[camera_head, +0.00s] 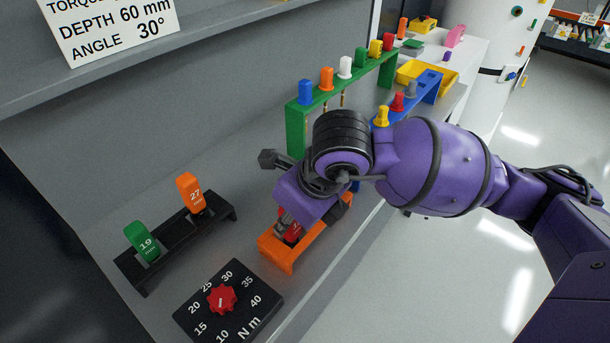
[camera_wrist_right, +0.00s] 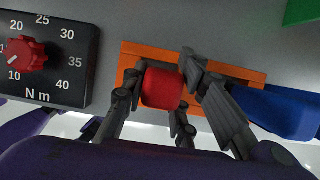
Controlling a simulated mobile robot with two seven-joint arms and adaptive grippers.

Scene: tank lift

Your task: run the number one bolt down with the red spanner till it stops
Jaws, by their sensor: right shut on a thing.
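A red block (camera_wrist_right: 162,88), which looks like the red spanner's handle, is held between the dark fingers of my right gripper (camera_wrist_right: 163,80). It also shows in the head view (camera_head: 292,233), partly hidden by the gripper, with a white mark on it. It is at an orange stand (camera_head: 279,251); I cannot tell whether it rests in the stand or is clear of it. My left gripper is not in view.
A black rack (camera_head: 175,246) with green 19 and orange 27 pieces is on the left. A torque dial (camera_head: 228,303) stands in front. A green rack (camera_head: 297,118) and a blue rack (camera_head: 424,100) with coloured pieces lie behind my right arm.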

